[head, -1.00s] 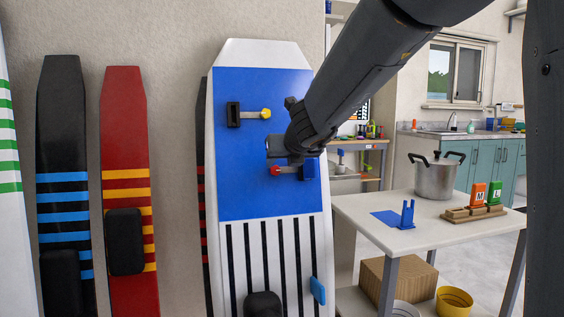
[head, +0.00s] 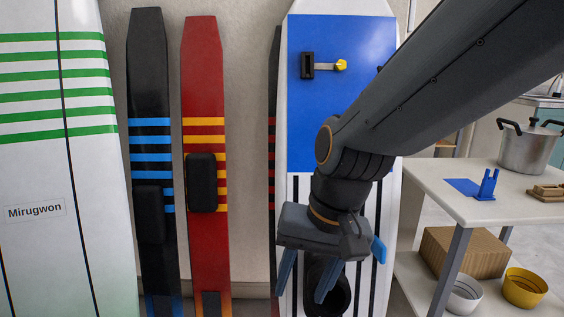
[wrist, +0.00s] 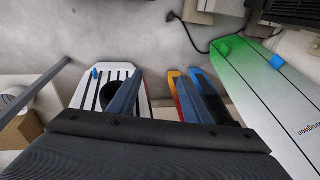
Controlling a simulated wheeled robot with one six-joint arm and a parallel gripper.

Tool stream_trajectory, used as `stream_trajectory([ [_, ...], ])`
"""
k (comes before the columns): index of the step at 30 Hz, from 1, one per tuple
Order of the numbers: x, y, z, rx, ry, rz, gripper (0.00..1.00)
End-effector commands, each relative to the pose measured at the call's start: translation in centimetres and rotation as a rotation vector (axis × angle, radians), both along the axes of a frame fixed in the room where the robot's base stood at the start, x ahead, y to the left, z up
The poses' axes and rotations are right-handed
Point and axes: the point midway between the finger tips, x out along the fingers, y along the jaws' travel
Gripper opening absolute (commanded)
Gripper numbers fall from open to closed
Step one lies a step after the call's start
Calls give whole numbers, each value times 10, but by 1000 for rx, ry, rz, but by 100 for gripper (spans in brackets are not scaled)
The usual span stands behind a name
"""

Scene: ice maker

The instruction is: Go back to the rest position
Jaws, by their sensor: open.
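My gripper (head: 306,283) hangs low in front of the white board's striped lower part in the head view, fingers pointing down. Its two blue fingers are apart with nothing between them. They also show in the wrist view (wrist: 158,97). The white board (head: 383,216) carries a blue panel (head: 318,120) with a black latch and a yellow-tipped lever (head: 340,65). My arm hides the panel's right side, where a red-tipped lever showed earlier. A black cup (head: 338,298) on the board's lower part is partly behind the gripper.
Black (head: 150,95) and red (head: 203,100) boards and a green-striped surfboard (head: 60,180) stand against the wall at left. A white table (head: 450,195) with a pot (head: 528,148) stands at right. Below are a cardboard box (head: 480,252) and a yellow bowl (head: 525,287).

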Motion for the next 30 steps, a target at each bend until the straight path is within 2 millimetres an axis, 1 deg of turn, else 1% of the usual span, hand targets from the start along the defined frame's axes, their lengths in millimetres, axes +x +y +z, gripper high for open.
stream_trajectory([
  [1,-17,-7,-7,-48,12,114,45],
  [3,-37,-19,-14,-113,30,269,45],
  [5,-53,-30,-20,-166,47,400,45],
  [6,-58,-36,-19,-187,56,445,45],
  [7,-56,-37,-13,-183,55,425,45],
  [11,-54,-45,1,-184,58,387,45],
  [17,-51,-60,25,-188,64,329,45],
  [20,-51,-71,40,-190,68,292,45],
  [30,-53,-118,97,-202,85,153,45],
])
